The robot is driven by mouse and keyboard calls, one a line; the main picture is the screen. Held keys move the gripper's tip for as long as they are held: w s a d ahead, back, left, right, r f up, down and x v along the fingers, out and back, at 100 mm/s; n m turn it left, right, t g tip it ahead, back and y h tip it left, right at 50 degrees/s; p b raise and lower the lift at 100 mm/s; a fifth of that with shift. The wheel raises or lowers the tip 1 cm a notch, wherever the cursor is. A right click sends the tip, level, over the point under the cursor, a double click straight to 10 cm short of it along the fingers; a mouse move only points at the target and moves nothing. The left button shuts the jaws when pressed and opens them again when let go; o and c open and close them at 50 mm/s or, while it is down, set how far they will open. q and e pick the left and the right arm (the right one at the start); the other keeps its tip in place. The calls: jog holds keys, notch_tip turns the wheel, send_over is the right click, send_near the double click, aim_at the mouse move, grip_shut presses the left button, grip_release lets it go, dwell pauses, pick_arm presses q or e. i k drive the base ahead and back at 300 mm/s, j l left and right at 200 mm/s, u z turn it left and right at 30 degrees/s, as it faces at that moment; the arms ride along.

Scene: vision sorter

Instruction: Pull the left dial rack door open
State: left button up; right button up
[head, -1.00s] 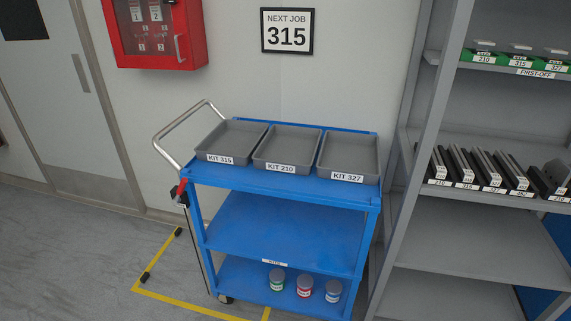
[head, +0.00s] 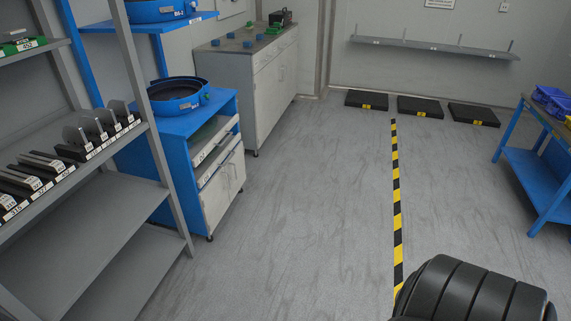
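No dial rack door shows for certain in the head view now. A grey shelf rack (head: 118,195) without a visible door stands at the left, with dark upright parts on its labelled middle shelf. Neither of my grippers is in view. A black ribbed rounded part, which looks like one of my arm links, fills the bottom right corner.
A blue stand (head: 180,128) with a round bowl (head: 176,96) is beyond the rack. A grey cabinet (head: 262,75) stands behind it. Black floor pads (head: 420,107) lie by the far wall. A blue table (head: 535,165) is at right. The floor (head: 300,200) between is clear, with a striped line (head: 396,190).

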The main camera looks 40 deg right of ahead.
aim_at(214, 199)
jog(key=z, duration=0.9)
jog(key=i+l, duration=0.2)
jog(key=i, duration=0.2)
jog(key=i+l, duration=0.2)
jog(key=i, duration=0.2)
jog(key=u, duration=0.05)
